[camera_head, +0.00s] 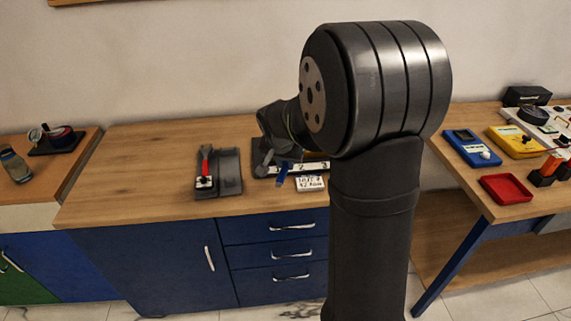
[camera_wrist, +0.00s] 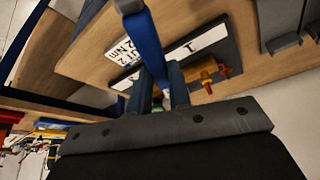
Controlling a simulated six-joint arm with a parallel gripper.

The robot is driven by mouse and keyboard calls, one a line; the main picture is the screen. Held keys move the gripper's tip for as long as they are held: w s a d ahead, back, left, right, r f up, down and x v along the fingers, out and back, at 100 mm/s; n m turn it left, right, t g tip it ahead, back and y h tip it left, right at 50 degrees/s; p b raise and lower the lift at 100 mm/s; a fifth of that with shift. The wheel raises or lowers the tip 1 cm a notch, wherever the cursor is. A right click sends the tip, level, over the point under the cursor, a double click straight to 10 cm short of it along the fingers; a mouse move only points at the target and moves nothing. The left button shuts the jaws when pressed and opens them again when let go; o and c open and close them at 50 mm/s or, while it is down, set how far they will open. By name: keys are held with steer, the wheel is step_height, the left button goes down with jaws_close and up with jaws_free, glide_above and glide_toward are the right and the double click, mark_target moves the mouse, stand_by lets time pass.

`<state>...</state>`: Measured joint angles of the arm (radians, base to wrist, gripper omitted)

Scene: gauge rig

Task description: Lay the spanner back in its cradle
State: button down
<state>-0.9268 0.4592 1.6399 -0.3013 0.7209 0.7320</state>
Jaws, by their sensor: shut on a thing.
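My gripper (camera_wrist: 158,92) is shut on a blue bar, which I take for the spanner (camera_wrist: 143,38). In the wrist view the bar stretches away from the fingers, over a board marked with numbers. In the head view a small blue piece of the spanner (camera_head: 282,175) shows in front of the board, below my wrist. A grey tray (camera_head: 230,172) on the bench, left of my gripper, looks like a cradle, but I cannot tell for sure. It seems empty.
My arm hides part of the bench. The bench's left part is clear.

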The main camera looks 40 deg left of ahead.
steer(key=s+a+n, duration=0.2)
steer(key=a, duration=0.8)
steer(key=s+a+n+g+y, duration=0.1)
steer(key=s+a+n, duration=0.1)
steer(key=a, duration=0.8)
steer(key=shift+s+a+f+n+y, duration=0.2)
steer(key=shift+s+n+y, duration=0.1)
steer(key=shift+n, duration=0.3)
steer(key=shift+f, duration=2.7)
steer(key=shift+d+f, duration=0.1)
steer(key=shift+f, duration=0.7)
steer(key=c, duration=1.3)
jaws_free()
